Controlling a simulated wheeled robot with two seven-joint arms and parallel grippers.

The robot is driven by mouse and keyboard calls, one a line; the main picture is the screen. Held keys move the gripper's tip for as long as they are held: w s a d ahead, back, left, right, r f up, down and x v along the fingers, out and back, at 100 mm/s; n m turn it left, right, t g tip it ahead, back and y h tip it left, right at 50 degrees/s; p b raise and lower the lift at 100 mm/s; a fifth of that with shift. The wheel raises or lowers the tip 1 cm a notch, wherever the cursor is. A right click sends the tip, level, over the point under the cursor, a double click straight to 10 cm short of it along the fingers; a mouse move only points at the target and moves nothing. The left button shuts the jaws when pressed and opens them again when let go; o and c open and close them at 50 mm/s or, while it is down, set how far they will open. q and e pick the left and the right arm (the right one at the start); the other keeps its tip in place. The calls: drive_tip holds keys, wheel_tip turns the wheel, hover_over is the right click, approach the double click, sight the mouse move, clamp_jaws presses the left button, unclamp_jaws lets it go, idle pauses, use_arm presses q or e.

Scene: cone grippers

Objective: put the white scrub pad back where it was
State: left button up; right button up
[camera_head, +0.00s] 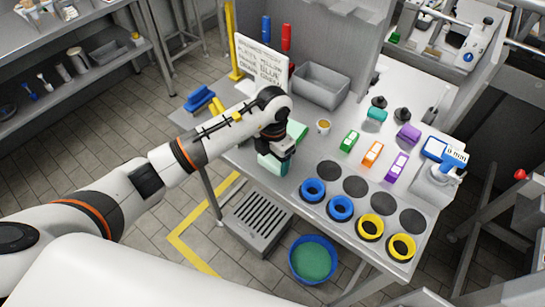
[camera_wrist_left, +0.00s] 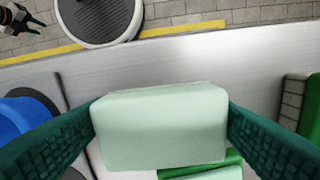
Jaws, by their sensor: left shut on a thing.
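My left gripper (camera_head: 273,160) is shut on a pale, mint-tinted block, which I take for the white scrub pad (camera_wrist_left: 160,127). The pad sits between its two dark green fingers in the left wrist view. In the head view the gripper is at the table's left side, and the pad is mostly hidden by it. Whether the pad touches the table I cannot tell.
Blue rings (camera_head: 313,190) and yellow rings (camera_head: 370,227) lie on black discs along the table's front. Green, orange (camera_head: 372,153) and purple boxes stand mid-table. A cup (camera_head: 323,127) and a grey bin (camera_head: 321,86) are behind. A blue tub (camera_head: 291,259) is on the floor.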

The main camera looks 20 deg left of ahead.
use_arm(q)
drive_tip(key=shift+f, duration=0.4)
use_arm(e)
drive_tip(key=shift+d+r, duration=0.1)
use_arm(q)
drive_tip(key=shift+f, duration=0.1)
drive_tip(key=o, duration=0.8)
drive_tip(key=shift+f, duration=0.1)
drive_tip(key=o, duration=0.5)
use_arm(e)
drive_tip(key=shift+d, duration=0.25)
